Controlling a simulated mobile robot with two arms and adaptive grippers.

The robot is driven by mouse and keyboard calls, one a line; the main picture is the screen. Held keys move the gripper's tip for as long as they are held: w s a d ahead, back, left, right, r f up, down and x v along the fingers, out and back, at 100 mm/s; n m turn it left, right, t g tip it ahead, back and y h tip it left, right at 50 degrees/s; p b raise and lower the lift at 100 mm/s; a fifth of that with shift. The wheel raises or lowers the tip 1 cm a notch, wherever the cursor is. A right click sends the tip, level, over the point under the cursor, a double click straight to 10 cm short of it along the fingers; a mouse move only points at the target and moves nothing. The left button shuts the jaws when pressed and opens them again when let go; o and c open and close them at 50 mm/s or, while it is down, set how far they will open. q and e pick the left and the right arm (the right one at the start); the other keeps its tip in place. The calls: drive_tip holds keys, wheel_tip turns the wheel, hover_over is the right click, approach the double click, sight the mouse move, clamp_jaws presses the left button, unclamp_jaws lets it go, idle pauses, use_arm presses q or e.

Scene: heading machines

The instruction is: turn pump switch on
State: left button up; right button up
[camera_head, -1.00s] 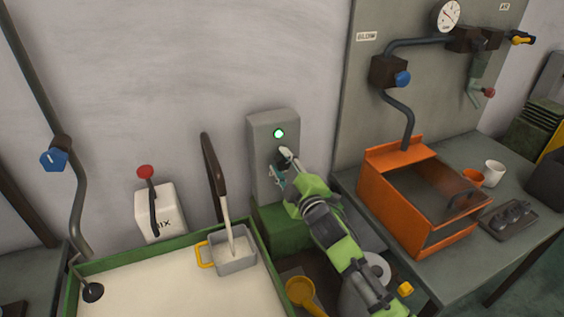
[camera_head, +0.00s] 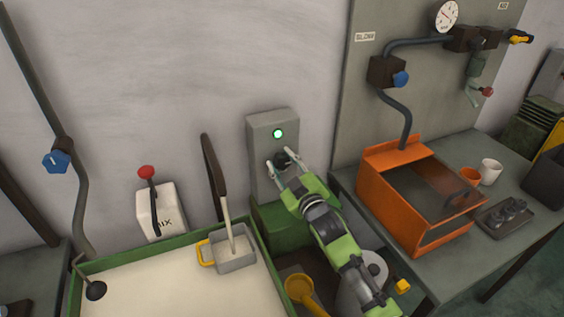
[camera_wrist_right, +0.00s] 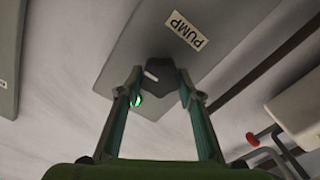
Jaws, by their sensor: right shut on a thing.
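The grey pump switch box (camera_head: 262,128) stands against the wall in the head view, with a lit green lamp (camera_head: 278,133) near its top. Its dark rotary knob (camera_head: 282,158) sits below the lamp. My right gripper (camera_head: 284,163) has a finger on either side of the knob and is shut on it. In the right wrist view the fingers (camera_wrist_right: 162,86) flank the dark knob (camera_wrist_right: 163,73), which has a white mark. The PUMP label (camera_wrist_right: 186,31) and part of the green lamp (camera_wrist_right: 137,101) show there. My left gripper is out of view.
A green-rimmed tank (camera_head: 170,246) of pale liquid, holding a grey scoop box (camera_head: 234,252), is at the lower left. A white MIX box (camera_head: 157,213) with a red-knobbed lever stands behind it. An orange glass-topped box (camera_head: 393,203) is on the right table.

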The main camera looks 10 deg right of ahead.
idle(0.3)
drive_tip(key=o, duration=1.1)
drive_tip(key=s, duration=0.4)
drive_tip(key=s+d, duration=0.1)
drive_tip(key=s, duration=0.3)
drive_tip(key=s+d, duration=0.1)
drive_tip(key=s, duration=0.2)
drive_tip(key=shift+s+d, duration=0.2)
drive_tip(key=shift+s, duration=0.2)
drive_tip(key=shift+f, duration=0.15)
